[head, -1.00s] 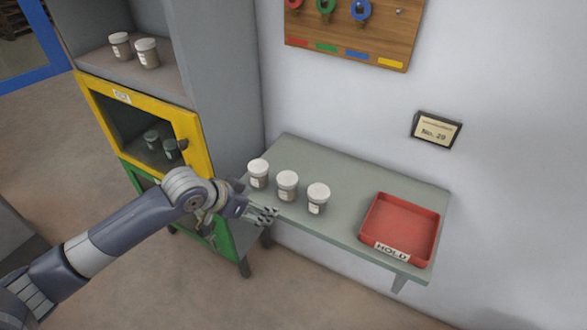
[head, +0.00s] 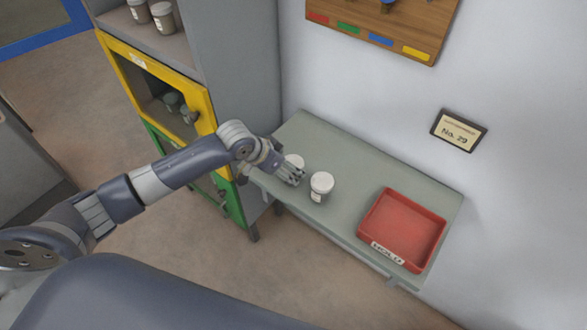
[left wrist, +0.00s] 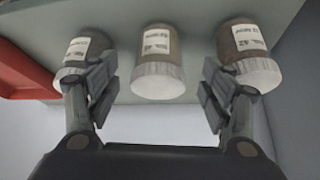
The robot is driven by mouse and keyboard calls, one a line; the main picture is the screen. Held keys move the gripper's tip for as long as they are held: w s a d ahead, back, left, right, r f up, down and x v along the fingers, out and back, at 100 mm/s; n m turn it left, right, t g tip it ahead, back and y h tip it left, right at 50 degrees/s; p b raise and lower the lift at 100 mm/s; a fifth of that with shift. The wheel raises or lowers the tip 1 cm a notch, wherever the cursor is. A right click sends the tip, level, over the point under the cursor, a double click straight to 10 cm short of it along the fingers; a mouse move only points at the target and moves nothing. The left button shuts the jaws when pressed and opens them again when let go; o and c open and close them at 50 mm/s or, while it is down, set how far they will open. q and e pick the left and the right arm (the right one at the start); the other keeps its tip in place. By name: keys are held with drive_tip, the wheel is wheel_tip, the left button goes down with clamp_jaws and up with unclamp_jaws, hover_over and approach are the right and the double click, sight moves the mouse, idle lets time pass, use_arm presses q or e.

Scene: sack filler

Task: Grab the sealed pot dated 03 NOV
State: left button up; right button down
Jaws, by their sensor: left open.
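Lidded pots with white caps and white labels stand on the grey bench. In the head view one pot (head: 321,186) stands clear and another (head: 295,161) is partly hidden behind my left gripper (head: 290,177). The left wrist view shows three upside down: left pot (left wrist: 84,52), middle pot (left wrist: 158,60), right pot (left wrist: 246,58). There my left gripper (left wrist: 160,82) is open, its fingers spread on either side of the middle pot and overlapping the outer two. The label print is inverted and too small to read surely. My right gripper is not in view.
A red tray (head: 366,228) labelled HOLD sits at the bench's right end. A shelf cabinet with a yellow-framed door (head: 202,95) stands left of the bench (head: 345,160). More pots (head: 163,18) stand on its upper shelf and behind the door. The bench between pots and tray is clear.

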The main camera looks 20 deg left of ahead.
use_arm(q)
drive_tip(key=shift+w+d+f+p, duration=0.2)
drive_tip(key=shift+w+p, duration=0.05)
drive_tip(key=shift+p, duration=0.05)
drive_tip(key=p+x, duration=0.1)
drive_tip(key=x, duration=0.1)
drive_tip(key=shift+d+f, duration=0.1)
drive_tip(key=shift+f, duration=0.25)
drive_tip(key=shift+x, duration=0.8)
drive_tip(key=c, duration=1.2)
